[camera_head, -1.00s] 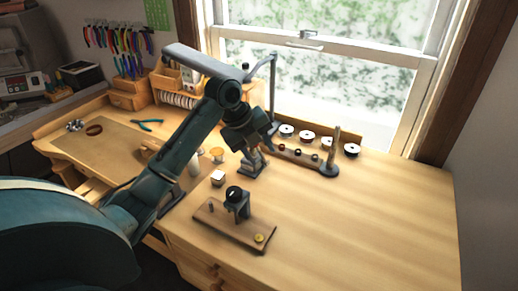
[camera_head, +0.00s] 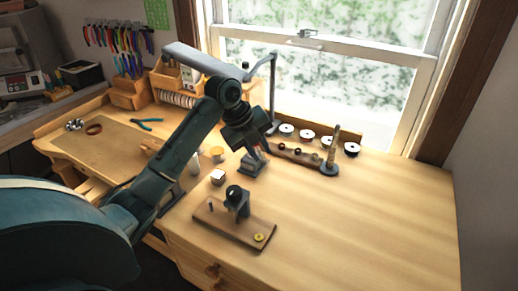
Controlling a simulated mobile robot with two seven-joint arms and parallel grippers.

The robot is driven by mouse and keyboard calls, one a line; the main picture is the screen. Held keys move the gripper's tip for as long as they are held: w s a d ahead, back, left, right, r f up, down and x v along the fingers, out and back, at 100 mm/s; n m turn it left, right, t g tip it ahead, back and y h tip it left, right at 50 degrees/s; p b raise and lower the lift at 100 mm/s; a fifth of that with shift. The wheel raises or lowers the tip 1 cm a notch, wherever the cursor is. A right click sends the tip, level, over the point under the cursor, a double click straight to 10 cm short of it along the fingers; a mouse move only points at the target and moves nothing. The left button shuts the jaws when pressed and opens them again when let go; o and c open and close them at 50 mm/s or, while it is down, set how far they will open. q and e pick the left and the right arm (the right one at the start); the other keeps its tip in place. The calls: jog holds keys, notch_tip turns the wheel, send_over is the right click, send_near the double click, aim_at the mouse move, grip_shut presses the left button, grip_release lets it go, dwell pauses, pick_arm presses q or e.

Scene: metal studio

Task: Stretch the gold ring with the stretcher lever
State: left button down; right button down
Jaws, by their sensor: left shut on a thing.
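My left arm reaches in from the left over the bench. I cannot make out the gold ring for sure. A tapered upright post (camera_head: 332,150) on a round dark base stands to the right. A small yellow disc (camera_head: 259,237) lies on a wooden board nearer the front. My right gripper is out of view.
The wooden board (camera_head: 222,228) carries a dark clamp-like tool (camera_head: 237,201). A small pale cube (camera_head: 218,177) sits behind it. A ring rack (camera_head: 298,153) and several round spools (camera_head: 307,135) line the window side. The bench's right side (camera_head: 380,220) is clear.

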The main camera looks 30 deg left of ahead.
pick_arm(q)
jog(key=shift+s, duration=0.1)
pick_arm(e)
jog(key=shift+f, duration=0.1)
pick_arm(q)
jog(key=shift+s+f+t+b, duration=0.25)
jog(key=shift+f+t+b, duration=0.1)
jog(key=shift+t+b, duration=0.2)
jog(key=shift+s+f+m+t+b, duration=0.3)
jog(key=shift+s+f+t+b, duration=0.4)
jog(key=shift+t, duration=0.25)
jog(key=shift+s+d+f+b, duration=0.1)
jog(key=shift+s+f+b, duration=0.2)
jog(key=shift+b, duration=0.05)
jog(key=shift+s+f+t+b, duration=0.3)
jog(key=shift+s+f+t, duration=0.05)
jog(key=shift+f+t, duration=0.15)
jog(key=shift+s+f, duration=0.2)
jog(key=shift+f, duration=0.05)
jog(key=shift+s+d+f, duration=0.1)
jog(key=shift+f, duration=0.1)
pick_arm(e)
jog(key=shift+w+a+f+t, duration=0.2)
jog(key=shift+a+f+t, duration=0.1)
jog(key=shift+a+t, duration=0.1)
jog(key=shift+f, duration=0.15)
